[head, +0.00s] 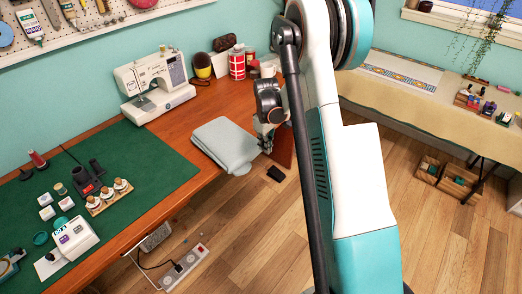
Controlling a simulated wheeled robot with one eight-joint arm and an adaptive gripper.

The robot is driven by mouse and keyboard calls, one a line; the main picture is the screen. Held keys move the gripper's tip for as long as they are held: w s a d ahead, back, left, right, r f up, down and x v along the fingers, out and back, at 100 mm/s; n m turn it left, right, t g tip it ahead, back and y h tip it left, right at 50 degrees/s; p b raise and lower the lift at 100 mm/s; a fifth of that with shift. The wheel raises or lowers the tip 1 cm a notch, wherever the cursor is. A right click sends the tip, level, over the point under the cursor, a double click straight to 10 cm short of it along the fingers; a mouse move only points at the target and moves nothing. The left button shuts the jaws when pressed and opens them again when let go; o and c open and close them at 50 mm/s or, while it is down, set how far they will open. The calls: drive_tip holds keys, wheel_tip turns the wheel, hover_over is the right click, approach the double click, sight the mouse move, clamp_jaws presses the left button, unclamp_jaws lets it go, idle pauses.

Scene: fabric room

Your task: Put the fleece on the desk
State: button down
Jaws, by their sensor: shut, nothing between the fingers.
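The fleece, a folded pale grey-blue cloth (224,142), lies on the brown wooden desk (205,101), near its front edge. Its front right corner seems to reach over the edge. My gripper (266,146) points down at the right end of the fleece. It is shut with nothing in it. I cannot tell whether the fingertips touch the cloth. My arm hides the right end of the desk.
A sewing machine (154,87) stands behind the fleece, with tins (237,65) to its right. A green mat (130,165) with spools and small tools covers the desk's left. A power strip (184,268) lies below. A side table (400,92) stands at right.

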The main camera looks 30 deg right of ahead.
drive_tip(key=w+a+f+b, duration=0.1)
drive_tip(key=w+f+b, duration=0.2)
drive_tip(key=f, duration=0.6)
drive_tip(key=shift+w+a+b, duration=0.2)
drive_tip(key=shift+w+b, duration=0.15)
drive_tip(key=shift+w, duration=0.05)
